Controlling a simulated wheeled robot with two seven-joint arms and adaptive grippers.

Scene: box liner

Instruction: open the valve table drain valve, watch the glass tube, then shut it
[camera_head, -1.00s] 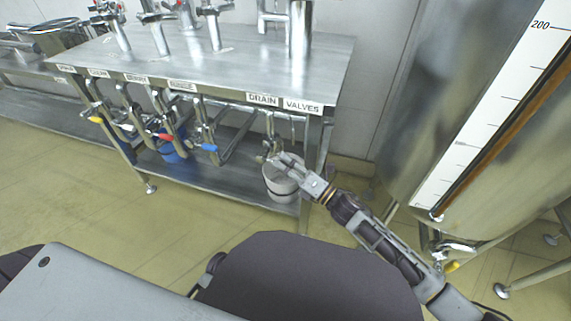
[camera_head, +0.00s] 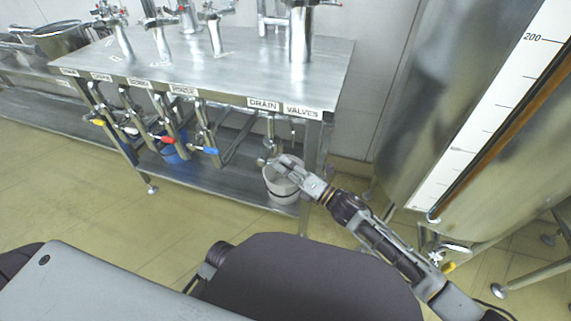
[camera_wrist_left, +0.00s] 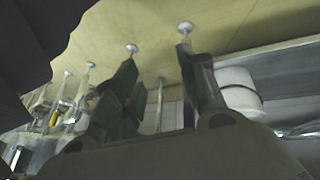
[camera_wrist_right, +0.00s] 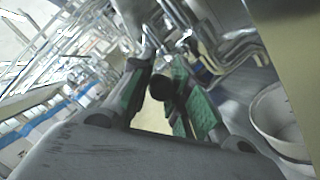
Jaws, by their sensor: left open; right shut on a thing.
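The table's drain valve (camera_head: 269,146) hangs under its front edge, below the DRAIN label (camera_head: 263,104). My right gripper (camera_head: 274,161) is at this valve, shut on its handle. In the right wrist view, a dark round handle end (camera_wrist_right: 168,88) sits between the green-padded fingers. The fingers hide part of the handle, so its exact angle is unclear. The glass tube (camera_head: 512,127) is a slanting brownish strip beside the white scale (camera_head: 490,113) on the tank. Its liquid level cannot be made out. My left gripper (camera_wrist_left: 160,80) is open and empty in the left wrist view.
A white bucket (camera_head: 281,187) stands on the lower shelf under the drain valve. Other valves with blue (camera_head: 210,150), red and yellow handles hang to the left. The steel tank (camera_head: 425,150) stands at the right. The floor in front is clear.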

